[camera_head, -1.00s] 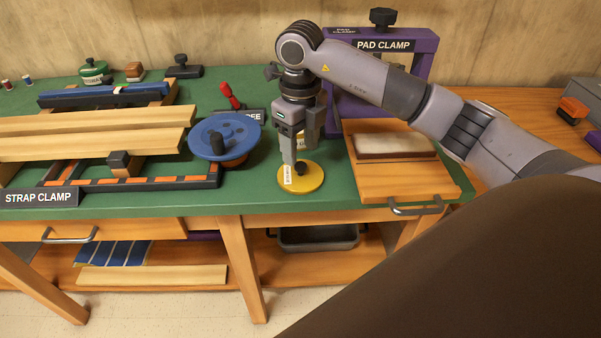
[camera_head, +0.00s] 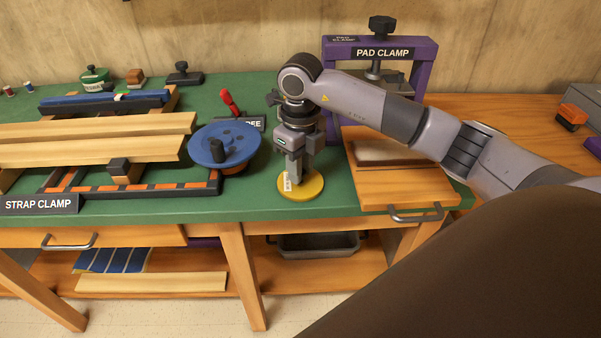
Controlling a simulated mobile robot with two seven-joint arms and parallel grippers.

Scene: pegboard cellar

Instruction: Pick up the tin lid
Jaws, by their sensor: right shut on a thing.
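The tin lid (camera_head: 312,189) is a flat yellow disc with a white label and a dark knob. It appears to lie on the green bench top near the front edge. My right gripper (camera_head: 296,178) points straight down over the middle of the lid. Its fingers are shut on the lid's knob, which they mostly hide. My left gripper is not in view.
A blue round disc (camera_head: 238,142) with a dark knob is just left of my gripper. A wooden board (camera_head: 408,188) and the purple pad clamp (camera_head: 428,60) are at the right. The strap clamp's planks (camera_head: 90,145) fill the left. Green bench shows in front of the lid.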

